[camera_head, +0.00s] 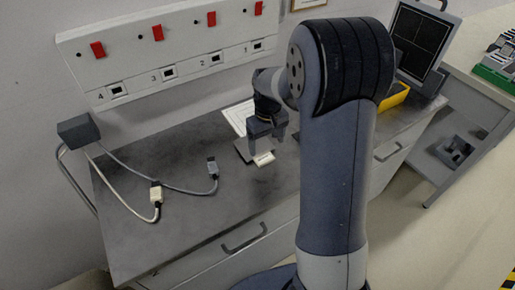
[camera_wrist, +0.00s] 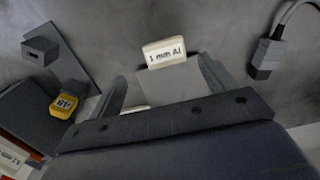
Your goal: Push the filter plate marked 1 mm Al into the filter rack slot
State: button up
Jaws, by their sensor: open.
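The filter plate is a thin grey plate (camera_wrist: 165,88) with a cream tab (camera_wrist: 163,52) marked 1 mm Al. It lies on the dark worktop, and its pale tab (camera_head: 263,159) shows just below my gripper in the head view. My gripper (camera_head: 267,144) is open, pointing down over the plate. In the wrist view my gripper (camera_wrist: 168,84) has one finger on each side of the plate; I cannot tell if they touch it. The plate's near end is hidden by the gripper body. I cannot clearly make out the filter rack or its slot.
A cable plug (camera_wrist: 265,60) lies right. Two cables with plugs (camera_head: 213,168) lie left on the worktop (camera_head: 180,215). A white sheet (camera_head: 236,115) lies behind my gripper.

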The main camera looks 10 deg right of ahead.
aim_at(264, 157)
jog(key=shift+s+a+f+p, duration=0.1)
jog(key=shift+f+p, duration=0.1)
jog(key=shift+f, duration=0.7)
jog(key=shift+s+a+f+p, duration=0.1)
jog(key=shift+a+f+p, duration=0.05)
jog(key=shift+f, duration=0.8)
jog(key=shift+a+f+p, duration=0.1)
jog(key=shift+f+p, duration=0.1)
jog(key=shift+f, duration=0.7)
jog(key=shift+c, duration=0.2)
jog(key=c, duration=1.1)
jog(key=shift+r, duration=0.15)
jog(key=shift+c, duration=0.3)
